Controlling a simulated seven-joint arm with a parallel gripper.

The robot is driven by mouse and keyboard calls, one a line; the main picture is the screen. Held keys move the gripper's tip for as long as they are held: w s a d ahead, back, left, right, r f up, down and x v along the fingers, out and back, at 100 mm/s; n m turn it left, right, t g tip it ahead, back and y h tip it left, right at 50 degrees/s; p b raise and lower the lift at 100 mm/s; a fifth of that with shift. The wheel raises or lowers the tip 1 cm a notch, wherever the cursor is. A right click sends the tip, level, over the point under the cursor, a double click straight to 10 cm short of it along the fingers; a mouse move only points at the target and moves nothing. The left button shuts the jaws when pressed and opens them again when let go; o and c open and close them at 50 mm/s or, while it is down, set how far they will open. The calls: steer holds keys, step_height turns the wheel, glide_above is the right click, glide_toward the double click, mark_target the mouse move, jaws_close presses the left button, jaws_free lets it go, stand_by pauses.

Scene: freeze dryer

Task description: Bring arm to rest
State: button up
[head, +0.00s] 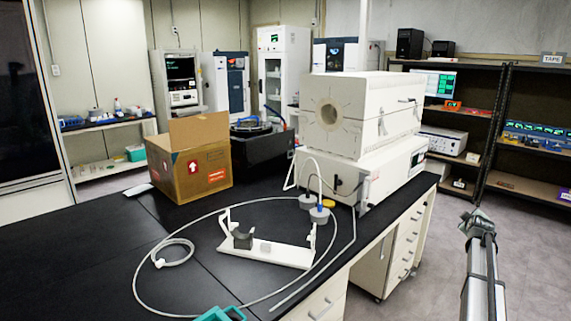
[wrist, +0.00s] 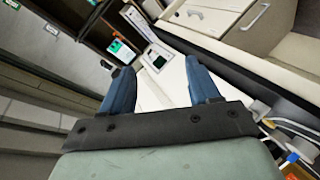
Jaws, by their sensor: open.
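My gripper (wrist: 160,74) shows in the wrist view with its two blue fingers spread apart. Nothing is between the fingers, so it is open and empty. The wrist view is strongly tilted, and beyond the fingers it shows pale equipment surfaces and a dark shelf. In the head view I cannot make out the gripper's fingers. A teal piece (head: 220,314) shows at the bottom edge there, mostly cut off, and I cannot tell what it belongs to.
On the black bench (head: 95,250) are a cardboard box (head: 190,165), a white machine (head: 355,110) with a round port, a white stand (head: 270,252) and looped clear tubing (head: 137,280). The bench's left part is mostly clear. Dark shelves (head: 530,185) stand at the right, beyond open floor.

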steer(key=s+d+f+m+g, duration=0.1)
steer(key=s+f+g, duration=0.1)
steer(key=s+f, duration=0.7)
steer(key=s+a+f+m+g+y, duration=0.15)
steer(key=s+a+f, duration=0.35)
steer(key=a+f, duration=0.55)
steer(key=s+a+f+g+y, duration=0.2)
steer(key=s+a+f+g, duration=0.15)
steer(key=a+f, duration=0.75)
steer(key=s+a+f+m+g+y, duration=0.15)
steer(key=s+a+f, duration=0.35)
steer(key=a+f, duration=0.65)
steer(key=s+a+f+g+y, duration=0.1)
steer(key=s+a+f+g, duration=0.1)
steer(key=s+a+f, duration=0.35)
steer(key=s+a+f+g, duration=0.2)
steer(key=s+a, duration=0.1)
steer(key=s, duration=0.6)
steer(key=s+a+f+g+y, duration=0.1)
steer(key=s+a+f, duration=0.35)
steer(key=s, duration=0.25)
steer(key=s+a+m+g, duration=0.1)
steer(key=s+a+g, duration=0.1)
steer(key=s, duration=0.8)
steer(key=s+a+m+g, duration=0.1)
steer(key=s+a+g, duration=0.2)
steer(key=s, duration=0.8)
steer(key=shift+a+h, duration=0.4)
steer(key=shift+a, duration=0.3)
steer(key=shift+g, duration=0.25)
